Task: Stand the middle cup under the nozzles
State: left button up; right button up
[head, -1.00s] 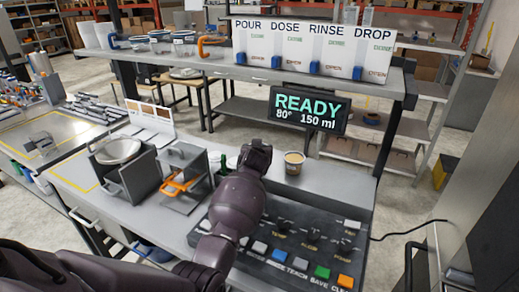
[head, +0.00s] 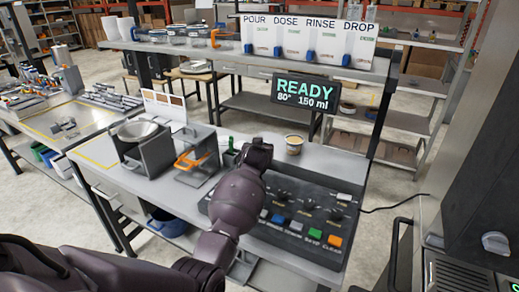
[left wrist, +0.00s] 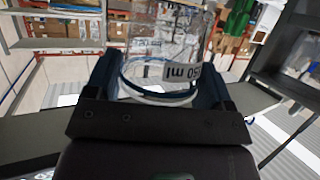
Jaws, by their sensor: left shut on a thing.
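My left gripper (left wrist: 155,75) is shut on a clear cup (left wrist: 165,42) with a printed "ml" label that reads upside down in the left wrist view. In the head view my left gripper (head: 258,150) is above the counter, behind the button panel, and the held cup is hidden by my arm. My right gripper is not in view.
A small beige cup (head: 294,146) stands on the counter just right of my gripper. A READY display (head: 305,93) hangs below the shelf. A panel (head: 290,212) lies in front.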

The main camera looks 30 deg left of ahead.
pick_arm(q)
jog(key=shift+s+d, duration=0.15)
jog(key=shift+s, duration=0.2)
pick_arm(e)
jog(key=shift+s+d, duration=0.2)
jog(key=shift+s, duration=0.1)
pick_arm(q)
jog(key=s+d+r+m+h, duration=0.2)
jog(key=s+d+r, duration=0.65)
jog(key=r, duration=0.25)
jog(key=s+d+f+m+t+h+b, duration=0.1)
jog(key=s+d+f+m+h+b, duration=0.2)
jog(key=s+d, duration=0.75)
jog(key=s+a+f, duration=0.1)
jog(key=s+f, duration=0.5)
jog(key=f, duration=0.1)
jog(key=shift+s+f+h, duration=0.3)
jog(key=shift+s, duration=0.05)
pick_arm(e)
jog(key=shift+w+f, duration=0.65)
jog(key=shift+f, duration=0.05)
pick_arm(q)
jog(key=shift+a, duration=0.15)
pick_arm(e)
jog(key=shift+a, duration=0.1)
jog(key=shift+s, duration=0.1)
